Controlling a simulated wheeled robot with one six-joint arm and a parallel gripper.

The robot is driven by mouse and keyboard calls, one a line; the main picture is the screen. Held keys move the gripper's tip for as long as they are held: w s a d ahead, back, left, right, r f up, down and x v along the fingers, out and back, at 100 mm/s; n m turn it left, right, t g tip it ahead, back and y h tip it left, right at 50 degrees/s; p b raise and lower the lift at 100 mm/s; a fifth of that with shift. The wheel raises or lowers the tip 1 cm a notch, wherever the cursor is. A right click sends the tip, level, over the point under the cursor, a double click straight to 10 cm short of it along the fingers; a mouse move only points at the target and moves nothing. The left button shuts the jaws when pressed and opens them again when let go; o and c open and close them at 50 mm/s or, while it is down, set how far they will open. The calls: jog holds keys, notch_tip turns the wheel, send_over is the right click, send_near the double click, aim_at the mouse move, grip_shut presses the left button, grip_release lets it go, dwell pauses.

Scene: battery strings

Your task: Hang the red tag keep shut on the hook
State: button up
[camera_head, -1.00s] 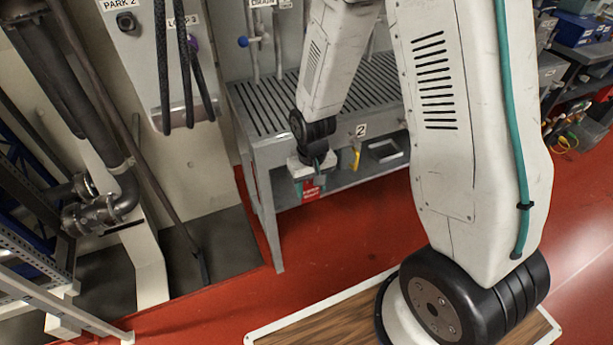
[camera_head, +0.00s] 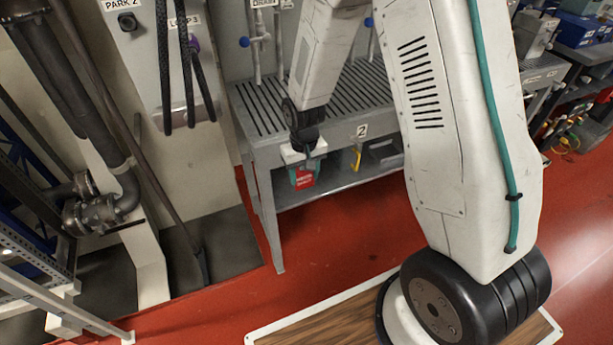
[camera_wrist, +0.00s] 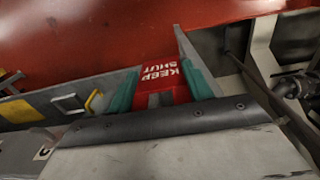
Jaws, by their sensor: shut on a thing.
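The red tag (camera_wrist: 162,72) shows in the wrist view with white "KEEP SHUT" lettering, upside down there. My gripper (camera_wrist: 160,88) is shut on it, with a teal finger on each side. In the head view the red tag (camera_head: 306,178) hangs below my wrist, in front of the grey slatted bench (camera_head: 262,158), with my gripper (camera_head: 303,172) around its upper part. The tag is held in the air, clear of the floor. I cannot pick out the hook for certain in either view.
A yellow piece (camera_head: 356,158) sits on the bench front below a "2" label (camera_head: 362,130). Black hoses (camera_head: 190,70) hang from the wall panel at left. Dark pipes (camera_head: 125,190) stand at far left. The red floor (camera_head: 335,235) before the bench is open.

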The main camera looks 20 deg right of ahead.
jog(key=shift+w+f, duration=0.25)
jog(key=shift+w, duration=0.85)
jog(key=shift+w+f, duration=0.25)
jog(key=shift+w, duration=0.85)
jog(key=shift+w, duration=0.2)
jog(key=o, duration=1.1)
